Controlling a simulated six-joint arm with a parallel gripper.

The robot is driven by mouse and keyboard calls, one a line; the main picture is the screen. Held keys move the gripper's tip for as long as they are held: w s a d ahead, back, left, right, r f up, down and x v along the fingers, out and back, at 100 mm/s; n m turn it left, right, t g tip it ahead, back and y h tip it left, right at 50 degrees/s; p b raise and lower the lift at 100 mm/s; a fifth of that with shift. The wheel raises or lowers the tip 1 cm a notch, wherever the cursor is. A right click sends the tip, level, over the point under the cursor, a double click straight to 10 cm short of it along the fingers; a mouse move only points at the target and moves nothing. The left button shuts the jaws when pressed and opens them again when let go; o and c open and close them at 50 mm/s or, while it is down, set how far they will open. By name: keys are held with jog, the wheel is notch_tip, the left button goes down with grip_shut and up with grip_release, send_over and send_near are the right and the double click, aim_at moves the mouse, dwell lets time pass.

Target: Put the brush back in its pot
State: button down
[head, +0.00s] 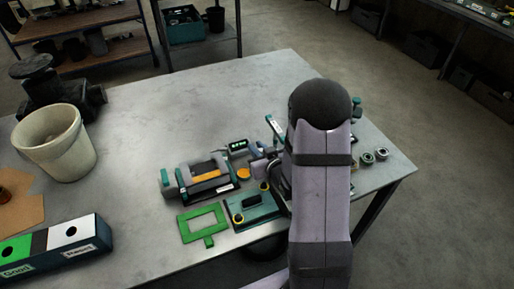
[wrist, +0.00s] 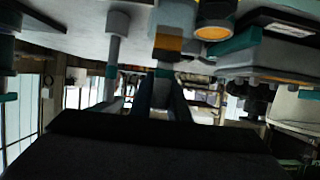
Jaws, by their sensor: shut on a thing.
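In the wrist view my gripper (wrist: 162,84) points at the bench, its two dark fingers close together. A narrow piece between them seems to run into a grey block with an orange band (wrist: 168,43); I take the held thing to be the brush, but its bristles cannot be made out. In the head view my arm hides most of my gripper, low over the bench's right part. I cannot tell which item is the brush's pot. A round orange-topped piece (wrist: 215,30) is close beside the block; an orange disc (head: 243,174) shows in the head view.
Left of my arm are a grey device with an orange strip (head: 205,176), a green frame (head: 204,223) and a teal block (head: 250,210). A cream bucket (head: 55,145) and a labelled box (head: 62,249) stand at the left. The bench's (head: 190,110) far middle is clear.

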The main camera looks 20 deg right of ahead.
jog(key=shift+f+b, duration=1)
jog(key=shift+f, duration=0.15)
jog(key=c, duration=1.4)
grip_release()
jog(key=shift+r, duration=0.1)
jog(key=shift+r+p, duration=2.75)
jog(key=shift+r, duration=0.7)
notch_tip(320, 180, up, 4)
jog(key=p, duration=0.3)
